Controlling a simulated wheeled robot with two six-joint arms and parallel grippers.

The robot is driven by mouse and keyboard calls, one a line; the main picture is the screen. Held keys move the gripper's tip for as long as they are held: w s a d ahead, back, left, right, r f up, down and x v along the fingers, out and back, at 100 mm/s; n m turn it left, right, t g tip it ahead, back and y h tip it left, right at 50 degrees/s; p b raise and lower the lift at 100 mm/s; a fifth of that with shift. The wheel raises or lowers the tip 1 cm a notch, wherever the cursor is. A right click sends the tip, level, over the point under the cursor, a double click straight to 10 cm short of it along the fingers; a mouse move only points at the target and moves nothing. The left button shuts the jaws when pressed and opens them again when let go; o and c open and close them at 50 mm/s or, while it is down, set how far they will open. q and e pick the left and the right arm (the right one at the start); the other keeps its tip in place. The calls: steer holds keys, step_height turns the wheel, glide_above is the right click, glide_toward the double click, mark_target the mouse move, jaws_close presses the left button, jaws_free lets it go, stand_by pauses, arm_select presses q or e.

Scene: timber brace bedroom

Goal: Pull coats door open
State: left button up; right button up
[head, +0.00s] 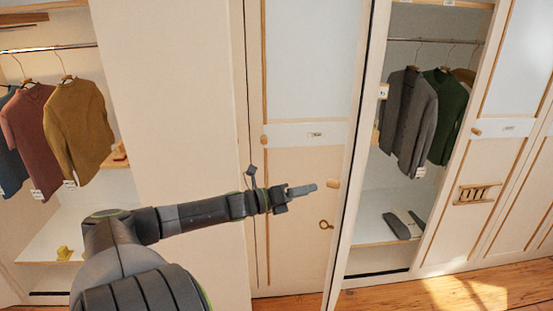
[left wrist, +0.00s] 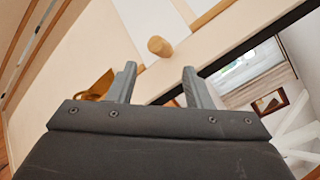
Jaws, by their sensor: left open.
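A pale wardrobe door (head: 308,85) with a cream cross-band and a small label (head: 315,134) too small to read stands in front of me. I cannot tell if it is the coats door. Its round wooden knob (head: 333,183) is near its right edge. My left gripper (head: 304,190) is open and empty, just left of the knob in the head view. In the left wrist view the knob (left wrist: 158,47) shows between and beyond the open fingertips (left wrist: 160,70), apart from them. A dark line runs along the door's right edge. My right gripper is not in view.
Right of the door is an open compartment with a grey jacket (head: 408,122) and a green one. Another labelled door (head: 488,145) with a wooden knob (head: 476,132) stands further right. A brass ring (head: 326,225) hangs below the near knob. Left is an open compartment with shirts (head: 80,128).

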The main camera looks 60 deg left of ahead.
arm_select(q)
steer(key=p+v, duration=0.3)
steer(key=v, duration=0.5)
steer(key=shift+w, duration=0.1)
stand_by(0.3)
